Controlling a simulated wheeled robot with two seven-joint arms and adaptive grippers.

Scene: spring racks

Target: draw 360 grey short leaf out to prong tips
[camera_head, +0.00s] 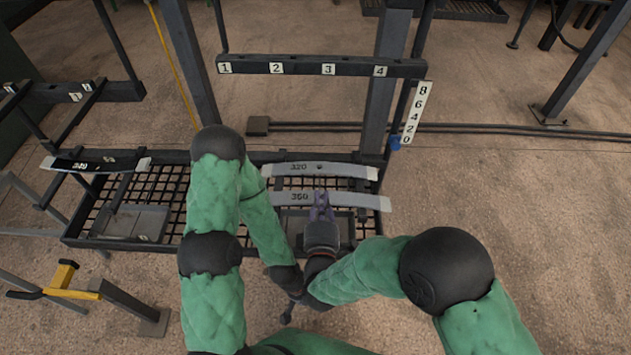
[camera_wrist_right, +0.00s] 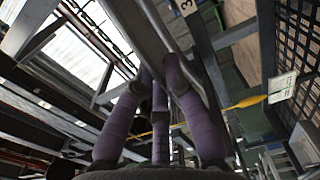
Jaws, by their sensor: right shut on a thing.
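The grey leaf marked 360 (camera_head: 345,202) lies across the front of the right-hand rack, nearer to me than the grey leaf marked 320 (camera_head: 340,171). My right gripper (camera_head: 320,207) has its purple fingers shut on the 360 leaf near its middle, just right of the number. In the right wrist view the purple fingers (camera_wrist_right: 163,75) close around the long grey edge of the leaf (camera_wrist_right: 140,30). My left arm folds down beside it. Its dark hand (camera_head: 287,280) is low near the right wrist, and its fingers are too unclear to read.
Behind is a dark crossbar (camera_head: 300,67) with plates 1 to 4 and an upright number scale (camera_head: 416,113). A dark leaf (camera_head: 95,164) lies on the left. A mesh shelf (camera_head: 170,190) spans below. A yellow-handled tool (camera_head: 62,285) stands at lower left.

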